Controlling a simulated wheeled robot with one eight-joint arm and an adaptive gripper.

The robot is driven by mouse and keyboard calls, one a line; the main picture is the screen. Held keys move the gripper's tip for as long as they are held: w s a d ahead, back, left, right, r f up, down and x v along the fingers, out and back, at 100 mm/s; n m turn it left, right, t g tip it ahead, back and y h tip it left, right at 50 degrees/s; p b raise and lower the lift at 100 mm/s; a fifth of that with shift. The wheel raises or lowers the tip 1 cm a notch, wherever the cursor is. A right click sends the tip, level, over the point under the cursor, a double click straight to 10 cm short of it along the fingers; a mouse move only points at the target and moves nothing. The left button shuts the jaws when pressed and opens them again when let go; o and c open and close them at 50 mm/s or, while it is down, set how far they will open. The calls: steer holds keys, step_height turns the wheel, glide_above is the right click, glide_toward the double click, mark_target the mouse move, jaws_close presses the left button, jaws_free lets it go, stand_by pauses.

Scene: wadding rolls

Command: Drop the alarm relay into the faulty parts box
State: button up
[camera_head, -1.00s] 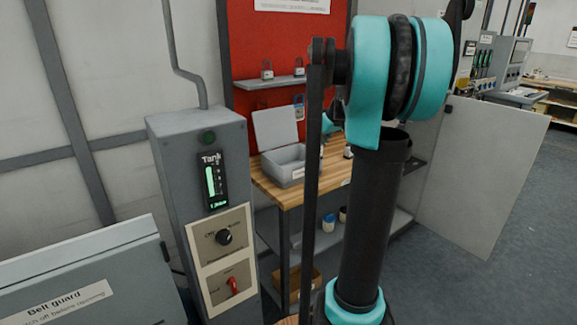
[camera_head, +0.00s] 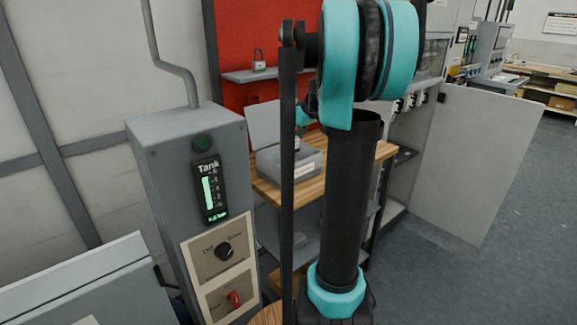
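A grey box (camera_head: 290,166) with its lid (camera_head: 268,124) raised stands on the wooden bench (camera_head: 272,193). Its label is too small to read, so I cannot confirm that it is the faulty parts box. My arm and a dark upright bar cover part of it. A small teal and black piece at the far end of my arm shows just above the box. My gripper's fingers cannot be made out there. I cannot make out the alarm relay.
A grey tank cabinet (camera_head: 185,150) with a lit gauge, knob and red switch stands at left. A grey belt guard (camera_head: 80,285) fills the lower left. A red board (camera_head: 240,45) with a padlock (camera_head: 259,60) is behind the bench. An open cabinet door (camera_head: 480,160) stands at right.

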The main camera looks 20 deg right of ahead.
steer(key=shift+f, duration=1.15)
steer(key=o, duration=1.2)
steer(key=shift+o, duration=0.2)
steer(key=v, duration=1.2)
steer(key=shift+d, duration=0.1)
